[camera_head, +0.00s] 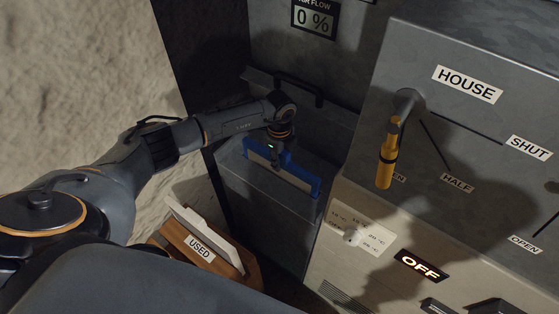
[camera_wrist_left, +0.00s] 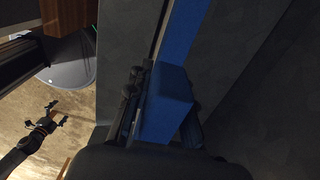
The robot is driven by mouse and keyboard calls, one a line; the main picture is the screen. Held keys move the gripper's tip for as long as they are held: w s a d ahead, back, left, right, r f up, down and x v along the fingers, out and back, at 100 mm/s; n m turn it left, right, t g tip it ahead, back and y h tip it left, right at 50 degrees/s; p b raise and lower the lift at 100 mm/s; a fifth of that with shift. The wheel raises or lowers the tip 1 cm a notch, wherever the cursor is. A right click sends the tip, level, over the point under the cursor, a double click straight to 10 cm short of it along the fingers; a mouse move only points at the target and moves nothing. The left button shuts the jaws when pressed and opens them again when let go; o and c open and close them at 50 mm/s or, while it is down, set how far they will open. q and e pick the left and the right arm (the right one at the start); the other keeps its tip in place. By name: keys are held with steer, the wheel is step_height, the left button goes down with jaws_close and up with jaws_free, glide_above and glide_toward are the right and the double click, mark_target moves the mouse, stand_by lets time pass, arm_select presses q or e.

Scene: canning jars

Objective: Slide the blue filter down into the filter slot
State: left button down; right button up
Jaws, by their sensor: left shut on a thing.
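The blue filter (camera_head: 290,178), a blue frame with a pale brown panel, stands in the opening at the top of the grey filter housing (camera_head: 262,212). Its upper part shows above the front wall; its lower edge is hidden, so I cannot tell how deep it sits. My left gripper (camera_head: 273,150) is shut on the filter's blue grip block, which shows between the fingers in the left wrist view (camera_wrist_left: 168,100). My right gripper (camera_wrist_left: 57,113) shows small at the left of the left wrist view, open and empty, away from the filter.
A raised lid with a black handle (camera_head: 300,88) stands behind the slot. The large grey duct with a yellow lever (camera_head: 386,165) is to the right. A wooden bin marked USED (camera_head: 200,247), holding a pale panel, stands at lower left. A rough wall borders the left.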

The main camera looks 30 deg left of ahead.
arm_select(q)
step_height(320, 180, up, 22)
steer(key=p, duration=1.5)
steer(key=shift+f+p, duration=0.25)
steer(key=shift+p, duration=0.1)
stand_by(1.6)
steer(key=shift+f, duration=0.15)
steer(key=shift+f+b, duration=0.75)
steer(key=shift+f, duration=0.1)
stand_by(1.3)
